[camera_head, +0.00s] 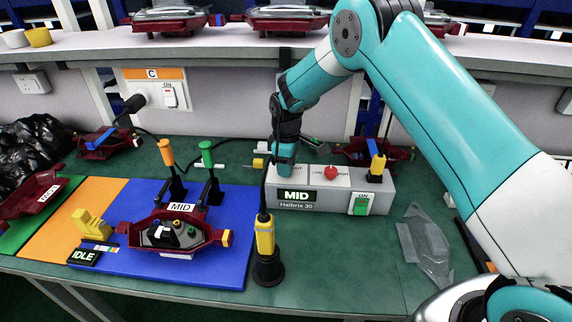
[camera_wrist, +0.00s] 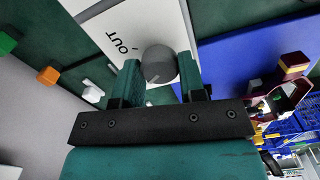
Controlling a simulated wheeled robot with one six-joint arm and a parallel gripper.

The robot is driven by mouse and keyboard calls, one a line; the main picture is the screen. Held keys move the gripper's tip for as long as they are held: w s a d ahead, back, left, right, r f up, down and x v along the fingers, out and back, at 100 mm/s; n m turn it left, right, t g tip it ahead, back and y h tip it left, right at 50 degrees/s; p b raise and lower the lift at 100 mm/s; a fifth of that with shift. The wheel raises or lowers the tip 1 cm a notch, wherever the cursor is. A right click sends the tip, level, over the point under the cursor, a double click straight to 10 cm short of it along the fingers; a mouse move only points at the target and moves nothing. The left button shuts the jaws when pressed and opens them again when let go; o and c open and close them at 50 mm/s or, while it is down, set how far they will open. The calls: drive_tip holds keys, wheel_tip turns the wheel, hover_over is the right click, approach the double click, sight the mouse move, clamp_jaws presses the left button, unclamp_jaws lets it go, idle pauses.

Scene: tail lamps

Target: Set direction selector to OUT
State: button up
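A grey control box (camera_head: 330,203) marked Halbrix 30 stands on the bench, with a small display (camera_head: 296,196) reading MID. In the wrist view, a round dark grey knob (camera_wrist: 159,64), the direction selector, sits on its white top panel beside the printed word OUT (camera_wrist: 124,42). A pale pointer mark shows on the knob's near edge. My gripper (camera_head: 286,168) is over the left end of the box. In the wrist view, its teal fingers (camera_wrist: 160,78) lie on both sides of the knob with no clear gap. In the head view, my gripper hides the knob.
A red knob (camera_head: 330,173) and a green switch (camera_head: 361,204) are on the same box. A yellow-and-black tool (camera_head: 264,240) stands in front. A blue mat (camera_head: 220,264) at left bears a dark red lamp (camera_head: 172,234). Orange and green tools (camera_head: 207,158) stand behind it.

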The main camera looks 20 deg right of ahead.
drive_tip(key=shift+c, duration=1.1)
drive_tip(key=m, duration=0.4)
drive_tip(key=shift+m, duration=0.4)
drive_tip(key=m, duration=0.3)
drive_tip(key=shift+w+d+m+b, duration=0.1)
drive_tip(key=shift+m+b, duration=0.2)
drive_tip(key=shift+b, duration=0.05)
drive_tip(key=shift+r+m, duration=0.1)
drive_tip(key=shift+m, duration=1.8)
drive_tip(key=o, duration=0.9)
